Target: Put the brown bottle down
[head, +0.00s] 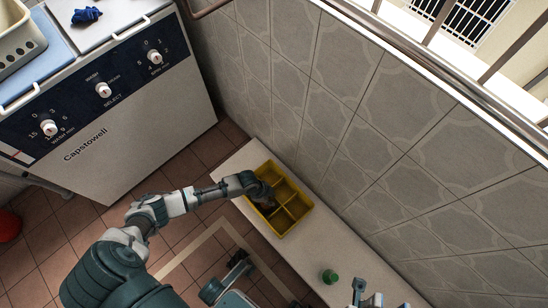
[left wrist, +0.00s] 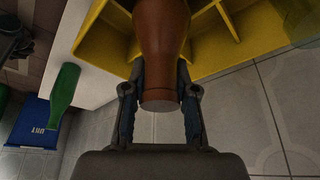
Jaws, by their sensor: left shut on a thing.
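The brown bottle (left wrist: 160,45) is held in my left gripper (left wrist: 160,98), whose two fingers are shut on its narrower end. Its wider body runs out of the top of the left wrist view. In the head view my left gripper (head: 262,190) is over the yellow divided crate (head: 290,231), at its left compartments, and the bottle (head: 269,202) is mostly hidden. I cannot tell whether the bottle touches the crate floor. The crate also shows behind the bottle in the left wrist view (left wrist: 98,35).
The crate stands on a pale ledge (head: 340,258) along a tiled wall (head: 345,120). A green bottle (head: 329,276) is on the ledge to the right; it also shows in the left wrist view (left wrist: 63,98), near a blue lettered item (left wrist: 38,123). A washing machine (head: 120,130) stands at left.

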